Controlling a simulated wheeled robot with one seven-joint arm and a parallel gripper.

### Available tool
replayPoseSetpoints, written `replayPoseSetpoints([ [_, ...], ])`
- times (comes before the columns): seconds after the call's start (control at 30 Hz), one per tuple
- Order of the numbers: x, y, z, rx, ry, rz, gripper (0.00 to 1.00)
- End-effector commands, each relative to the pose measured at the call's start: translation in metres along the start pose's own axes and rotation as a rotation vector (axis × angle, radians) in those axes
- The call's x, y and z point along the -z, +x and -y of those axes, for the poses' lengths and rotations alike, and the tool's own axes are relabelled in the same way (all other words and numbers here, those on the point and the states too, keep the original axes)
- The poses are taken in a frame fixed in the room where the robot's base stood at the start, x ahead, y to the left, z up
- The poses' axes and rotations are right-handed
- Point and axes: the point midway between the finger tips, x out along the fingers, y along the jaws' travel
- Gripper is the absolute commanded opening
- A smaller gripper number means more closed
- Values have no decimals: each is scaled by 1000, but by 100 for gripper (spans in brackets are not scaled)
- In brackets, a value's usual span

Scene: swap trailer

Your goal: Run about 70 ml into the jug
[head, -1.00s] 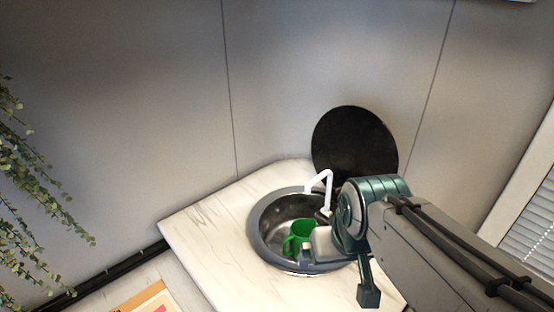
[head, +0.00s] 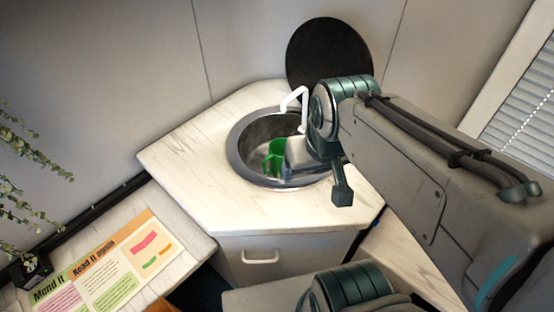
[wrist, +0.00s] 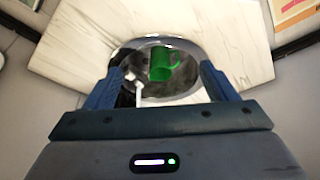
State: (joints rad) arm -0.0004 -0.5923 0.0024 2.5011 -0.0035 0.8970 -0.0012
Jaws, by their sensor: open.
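A green jug (head: 274,158) stands in the round metal sink (head: 240,160), its handle on the left in the head view. The jug (wrist: 163,64) also shows in the wrist view, between and beyond my fingers. A white tap (head: 296,97) rises at the back of the sink; in the wrist view the tap (wrist: 139,92) lies left of the jug. My gripper (wrist: 158,85) is open and empty, its two blue fingers apart over the near side of the sink. In the head view my wrist hides the sink's right part. I cannot see any water running.
A black round lid (head: 326,55) leans on the wall behind the sink. The pale marble-look counter (head: 190,150) is bare left of the sink. A printed sheet (head: 100,272) lies on the lower surface at left, near a hanging plant (head: 30,150).

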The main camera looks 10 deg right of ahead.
Motion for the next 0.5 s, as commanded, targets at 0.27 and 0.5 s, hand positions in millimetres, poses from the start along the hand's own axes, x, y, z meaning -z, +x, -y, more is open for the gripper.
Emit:
replayPoseSetpoints([
  [0.27, 0, 0, 0, 0, 0, 0, 0],
  [0.5, 0, 0, 0, 0, 0, 0, 0],
])
